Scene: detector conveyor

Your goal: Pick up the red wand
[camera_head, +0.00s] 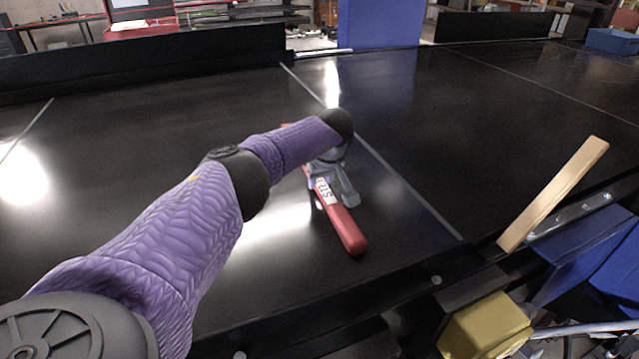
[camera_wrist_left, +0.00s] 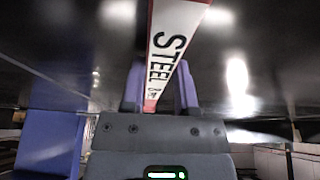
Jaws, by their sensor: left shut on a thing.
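The red wand (camera_head: 346,230) is a long red bar with a white panel of dark lettering, over the black conveyor near the middle of the head view. My left gripper (camera_head: 336,184) is shut on the wand around its lettered part; the arm hides the wand's far end. In the left wrist view the wand (camera_wrist_left: 172,55) runs up from between the two fingers of the gripper (camera_wrist_left: 160,88), with "STEEL" readable on it. I cannot tell whether the wand touches the belt. My right gripper is not in view.
The black conveyor (camera_head: 440,100) is wide and mostly clear around the wand. A light wooden bar (camera_head: 553,194) stands tilted at the right front edge. A yellow block (camera_head: 485,325) and blue parts (camera_head: 585,262) are below it. A blue panel (camera_head: 380,22) rises at the back.

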